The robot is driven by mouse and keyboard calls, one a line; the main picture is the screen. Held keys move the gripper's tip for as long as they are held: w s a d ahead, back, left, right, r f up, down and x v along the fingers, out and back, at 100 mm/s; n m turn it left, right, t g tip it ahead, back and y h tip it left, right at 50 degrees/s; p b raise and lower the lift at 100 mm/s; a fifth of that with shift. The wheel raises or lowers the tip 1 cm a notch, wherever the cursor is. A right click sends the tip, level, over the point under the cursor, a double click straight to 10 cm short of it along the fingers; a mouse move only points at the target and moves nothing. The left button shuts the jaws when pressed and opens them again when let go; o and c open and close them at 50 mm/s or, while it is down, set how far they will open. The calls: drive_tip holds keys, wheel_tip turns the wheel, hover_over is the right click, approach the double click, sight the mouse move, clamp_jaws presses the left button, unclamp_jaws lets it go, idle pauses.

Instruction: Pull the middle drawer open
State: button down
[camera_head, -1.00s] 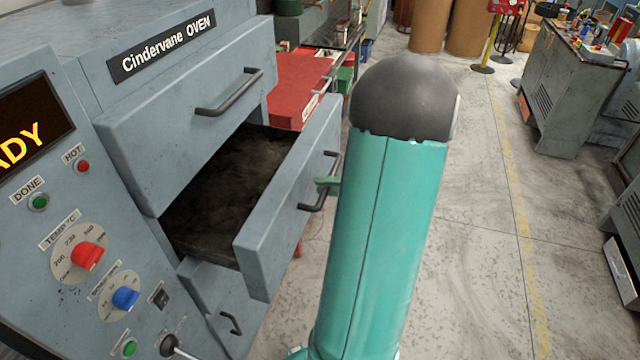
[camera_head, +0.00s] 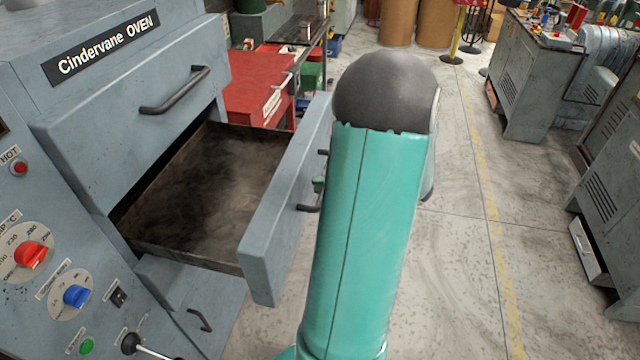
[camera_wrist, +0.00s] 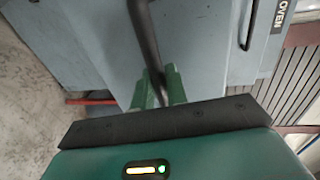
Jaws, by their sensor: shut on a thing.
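The middle drawer (camera_head: 285,215) of the grey Cindervane oven stands well out from the body, and its dark, empty-looking inside shows. Its dark bar handle (camera_head: 308,208) is mostly hidden behind my teal arm in the head view. In the wrist view the handle (camera_wrist: 145,45) runs down between the green fingers of my gripper (camera_wrist: 158,88), which is shut on it. A bit of green finger also shows at the handle in the head view.
The upper drawer (camera_head: 150,130) is shut, with a bar handle (camera_head: 176,90). A lower drawer (camera_head: 180,290) sits beneath. A control panel with knobs is at left. A red cabinet (camera_head: 258,85) stands behind. The floor (camera_head: 455,220) at right is clear up to grey machines.

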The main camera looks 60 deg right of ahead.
drive_tip(key=shift+s+d, duration=0.15)
drive_tip(key=shift+s, duration=0.15)
drive_tip(key=c, duration=1.5)
unclamp_jaws()
drive_tip(key=v, duration=1.4)
drive_tip(key=shift+w, duration=0.1)
